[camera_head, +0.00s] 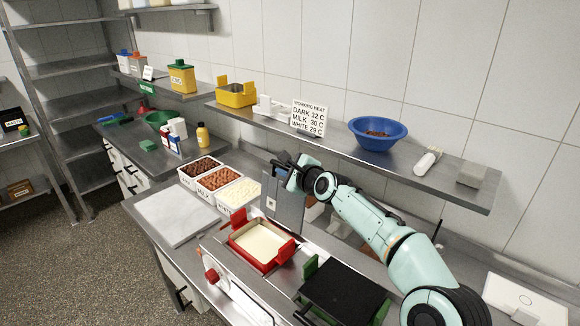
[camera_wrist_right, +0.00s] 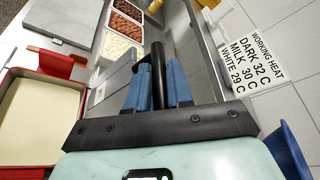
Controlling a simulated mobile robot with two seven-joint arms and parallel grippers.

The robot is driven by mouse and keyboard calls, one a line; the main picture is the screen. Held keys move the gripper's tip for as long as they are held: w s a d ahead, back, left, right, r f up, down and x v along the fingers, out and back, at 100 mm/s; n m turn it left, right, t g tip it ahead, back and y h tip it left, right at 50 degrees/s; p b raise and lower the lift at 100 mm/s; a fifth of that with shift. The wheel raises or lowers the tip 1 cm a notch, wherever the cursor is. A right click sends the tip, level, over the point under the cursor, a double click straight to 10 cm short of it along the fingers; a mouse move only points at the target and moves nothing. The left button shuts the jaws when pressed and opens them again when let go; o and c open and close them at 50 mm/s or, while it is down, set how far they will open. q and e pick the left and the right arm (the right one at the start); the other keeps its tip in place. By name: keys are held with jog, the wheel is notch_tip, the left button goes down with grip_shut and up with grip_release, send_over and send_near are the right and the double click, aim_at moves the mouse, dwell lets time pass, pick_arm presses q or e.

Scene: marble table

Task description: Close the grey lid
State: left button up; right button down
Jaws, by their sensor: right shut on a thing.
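The grey lid (camera_head: 284,203) stands raised, nearly upright, behind the red-framed pan in the head view. My right gripper (camera_head: 290,172) is at its upper edge, with the arm reaching in from the right. In the wrist view my right gripper (camera_wrist_right: 158,88) has its blue fingers closed around a black bar-like handle (camera_wrist_right: 158,62). Most of the opening behind the lid is hidden by the lid and my arm. My left gripper is not in view.
A red pan (camera_head: 243,254) of cream-coloured filling stands in front of the lid. A black plate (camera_head: 345,290) is to its right. White trays (camera_head: 233,208) of chocolate are to the left, next to a pale slab (camera_head: 177,217). A shelf (camera_head: 450,183) with a blue bowl (camera_head: 378,136) is behind.

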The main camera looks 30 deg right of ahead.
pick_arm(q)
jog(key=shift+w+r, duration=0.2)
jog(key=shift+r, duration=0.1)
pick_arm(e)
jog(key=s+a+f+n+t+h, duration=0.1)
jog(key=s+a+n, duration=0.2)
jog(key=a, duration=0.5)
jog(key=shift+s+a+n+t, duration=0.3)
jog(key=shift+n+t, duration=0.1)
jog(key=shift+n, duration=0.3)
jog(key=c, duration=1.1)
grip_release()
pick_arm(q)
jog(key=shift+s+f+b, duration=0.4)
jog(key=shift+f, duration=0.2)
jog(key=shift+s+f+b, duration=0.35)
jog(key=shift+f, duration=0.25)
pick_arm(e)
jog(key=s+r, duration=0.1)
jog(key=s, duration=1.2)
jog(key=shift+s, duration=0.15)
